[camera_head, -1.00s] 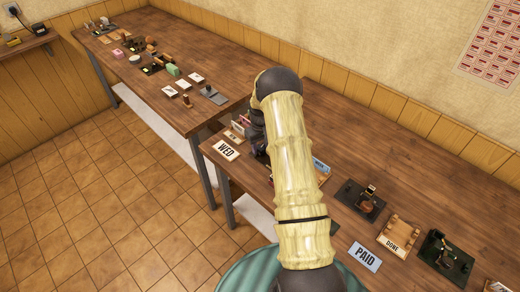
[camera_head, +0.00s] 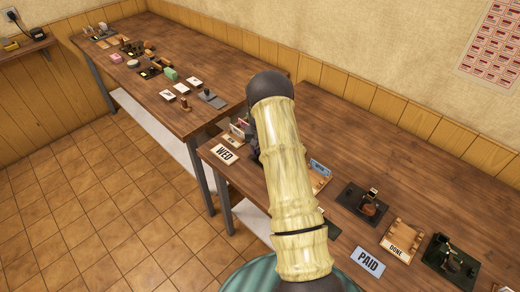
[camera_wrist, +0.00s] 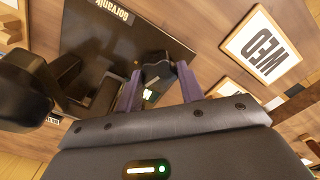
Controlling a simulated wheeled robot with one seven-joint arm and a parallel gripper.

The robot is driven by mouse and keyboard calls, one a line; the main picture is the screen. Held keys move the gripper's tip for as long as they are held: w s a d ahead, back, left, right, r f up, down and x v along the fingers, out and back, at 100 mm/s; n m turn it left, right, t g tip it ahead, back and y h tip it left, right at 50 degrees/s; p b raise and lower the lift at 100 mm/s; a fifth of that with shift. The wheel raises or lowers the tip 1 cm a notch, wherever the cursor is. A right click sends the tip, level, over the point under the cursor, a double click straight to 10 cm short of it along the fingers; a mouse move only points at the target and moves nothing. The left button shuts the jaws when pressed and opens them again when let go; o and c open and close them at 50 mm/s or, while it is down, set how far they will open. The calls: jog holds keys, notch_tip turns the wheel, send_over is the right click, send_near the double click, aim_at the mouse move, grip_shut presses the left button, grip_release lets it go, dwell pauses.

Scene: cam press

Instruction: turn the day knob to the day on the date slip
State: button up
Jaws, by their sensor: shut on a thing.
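The date slip (camera_head: 223,154) is a white card in a wooden frame at the near left corner of the nearer table, and it reads WED. In the wrist view the slip (camera_wrist: 262,52) stands upper right, upside down. My gripper (camera_wrist: 160,82) is shut, its two purple fingers on either side of a dark knob (camera_wrist: 158,70). The knob is on a black device (camera_wrist: 110,35) with a label that looks like "Gorvanik". The day the knob shows cannot be read. In the head view my arm hides the gripper and knob.
A second table (camera_head: 225,72) at the left holds several small items. The table's back is clear.

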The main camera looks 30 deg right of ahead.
jog(key=o, duration=1)
notch_tip(320, 180, up, 17)
jog(key=b, duration=0.2)
jog(key=shift+r, duration=0.2)
jog(key=s+a+n+t, duration=0.1)
jog(key=s+a, duration=0.5)
jog(key=s, duration=0.3)
jog(key=s+a+r+n, duration=0.1)
jog(key=s+a+n, duration=0.1)
jog(key=s+a, duration=0.4)
jog(key=s+a+n+t, duration=0.1)
jog(key=s+a, duration=0.5)
jog(key=s, duration=0.6)
jog(key=shift+s+r+n+t, duration=0.2)
jog(key=shift+r+n+t, duration=0.1)
jog(key=shift+n, duration=0.2)
